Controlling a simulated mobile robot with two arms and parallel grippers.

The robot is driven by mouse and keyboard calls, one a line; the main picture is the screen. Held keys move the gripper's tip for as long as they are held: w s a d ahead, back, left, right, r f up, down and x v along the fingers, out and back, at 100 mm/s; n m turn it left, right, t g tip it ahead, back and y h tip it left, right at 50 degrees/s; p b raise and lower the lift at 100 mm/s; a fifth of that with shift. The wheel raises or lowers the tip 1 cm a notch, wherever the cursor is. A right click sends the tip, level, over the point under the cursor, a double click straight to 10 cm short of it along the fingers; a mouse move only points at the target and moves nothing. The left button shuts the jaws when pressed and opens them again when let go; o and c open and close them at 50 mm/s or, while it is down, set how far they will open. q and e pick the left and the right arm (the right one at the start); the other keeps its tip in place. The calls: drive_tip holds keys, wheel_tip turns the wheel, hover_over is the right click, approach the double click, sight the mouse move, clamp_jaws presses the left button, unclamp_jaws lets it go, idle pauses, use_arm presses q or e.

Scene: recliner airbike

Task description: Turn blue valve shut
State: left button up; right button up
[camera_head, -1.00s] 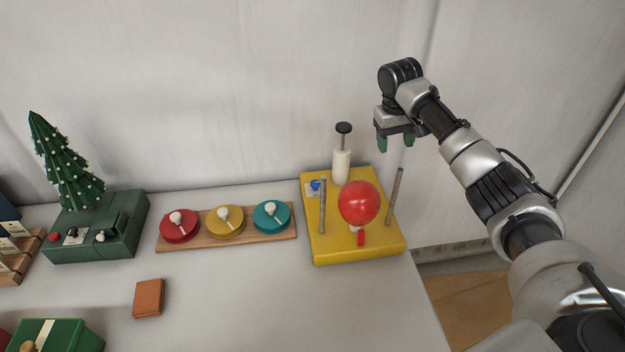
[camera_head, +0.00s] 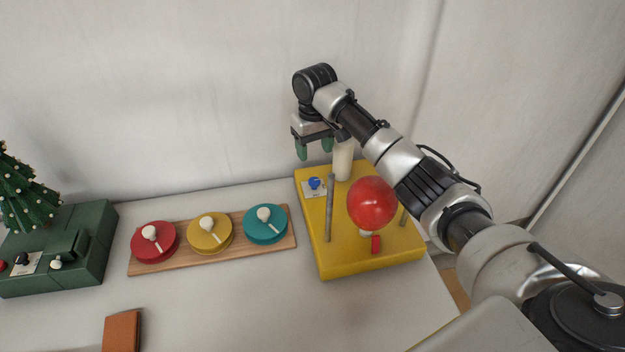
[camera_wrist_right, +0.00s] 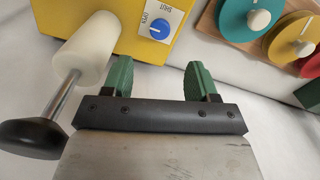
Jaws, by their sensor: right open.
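The blue valve (camera_head: 315,183) is a small knob on a white label at the back left of the yellow box (camera_head: 345,262). In the right wrist view the blue valve (camera_wrist_right: 159,29) sits on its label, which reads OPEN and SHUT. My right gripper (camera_head: 314,150) is open and empty, pointing down above and behind the valve. In the right wrist view its green fingertips (camera_wrist_right: 158,76) are apart, with the valve beyond the gap between them and not touched. My left gripper is not in view.
A white pump (camera_head: 343,160) with a black handle (camera_wrist_right: 32,138) stands close beside the gripper. A red balloon (camera_head: 371,203) and grey posts (camera_head: 330,208) rise from the box. Red, yellow and teal discs (camera_head: 265,224) sit on a wooden board to the left.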

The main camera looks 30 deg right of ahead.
sight(314, 180)
wheel_tip(314, 180, down, 9)
drive_tip(key=shift+r, duration=0.1)
drive_tip(key=shift+f, duration=0.75)
drive_tip(key=shift+c, duration=0.3)
